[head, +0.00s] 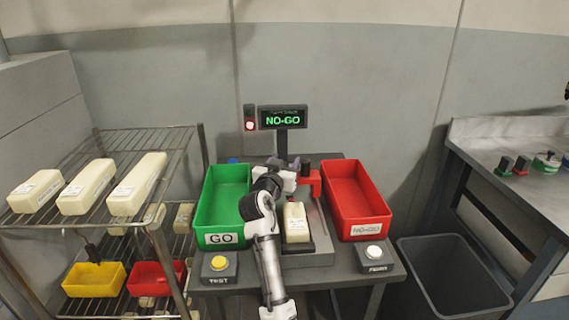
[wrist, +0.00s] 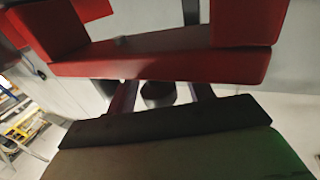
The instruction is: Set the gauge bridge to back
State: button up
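The gauge bridge (head: 313,184) is a red block at the rear of the grey gauge base (head: 310,259), behind the cream block (head: 296,224) that sits on the base. My gripper (head: 290,178) is at the bridge's left side in the head view, and the arm partly hides the bridge. In the wrist view the red bridge (wrist: 160,66) fills the upper part. My gripper (wrist: 163,98) shows there as two dark fingers set apart. A dark round knob (wrist: 158,95) appears between them, with gaps at both sides. Contact with the bridge cannot be told.
The green GO bin (head: 208,222) and red NO-GO bin (head: 358,197) flank the base. The display (head: 282,119) reads NO-GO with a red lamp lit. A rack (head: 110,210) is left; a dark tub (head: 455,275) is right.

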notch_tip(320, 180, up, 20)
jog(key=b, duration=0.2)
dwell(0.4)
